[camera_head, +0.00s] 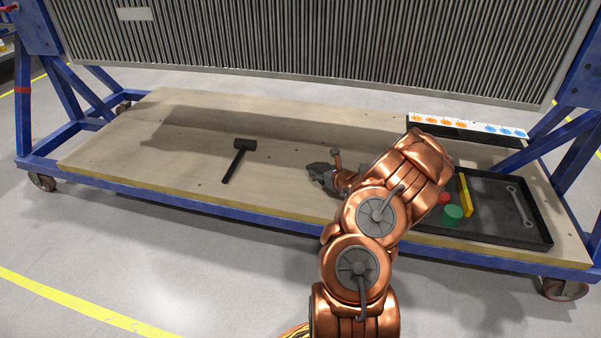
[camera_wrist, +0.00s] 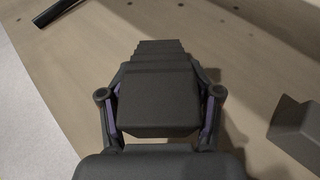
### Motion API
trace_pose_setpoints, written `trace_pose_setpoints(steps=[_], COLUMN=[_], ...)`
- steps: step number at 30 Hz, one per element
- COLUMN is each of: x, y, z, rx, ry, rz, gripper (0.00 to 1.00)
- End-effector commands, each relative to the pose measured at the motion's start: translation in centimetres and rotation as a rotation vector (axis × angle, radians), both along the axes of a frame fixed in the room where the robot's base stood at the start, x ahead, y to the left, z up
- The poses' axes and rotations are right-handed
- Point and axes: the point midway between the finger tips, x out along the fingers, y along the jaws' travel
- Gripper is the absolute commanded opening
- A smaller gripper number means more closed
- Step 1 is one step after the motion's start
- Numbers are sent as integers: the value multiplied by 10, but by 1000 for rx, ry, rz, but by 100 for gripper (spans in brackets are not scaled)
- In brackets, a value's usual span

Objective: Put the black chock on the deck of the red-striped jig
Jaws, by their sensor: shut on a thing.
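The black chock (camera_wrist: 155,92) is a dark block with a stepped far end. In the wrist view it sits between the two fingers of my gripper (camera_wrist: 158,105), which is shut on it. In the head view my gripper (camera_head: 329,174) is low over the middle-right of the plywood deck (camera_head: 150,140). There the chock is hard to tell from the dark gripper. I cannot tell whether it touches the deck. The jig is a blue frame, with a red stripe (camera_head: 22,90) on its left post.
A black mallet (camera_head: 238,158) lies on the deck left of my gripper. A black tray (camera_head: 490,232) with a yellow piece, a green cylinder and a wrench lies at the right. A dark grey block (camera_wrist: 296,130) shows right of the chock. A ribbed panel (camera_head: 300,40) hangs above.

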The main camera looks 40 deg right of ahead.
Motion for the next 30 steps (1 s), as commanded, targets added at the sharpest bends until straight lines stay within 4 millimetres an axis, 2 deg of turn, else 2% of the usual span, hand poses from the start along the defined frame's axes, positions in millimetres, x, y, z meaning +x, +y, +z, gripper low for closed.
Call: trace_pose_setpoints(steps=[1,3,10,17,30], x=[-1,-1,0,0,1], y=[0,0,0,0,0], z=[-13,-21,-33,-63,-66], rx=[1,0,0,0,1], ry=[3,2,0,2,-1], rz=[0,0,0,0,0], gripper=[14,14,14,14,13])
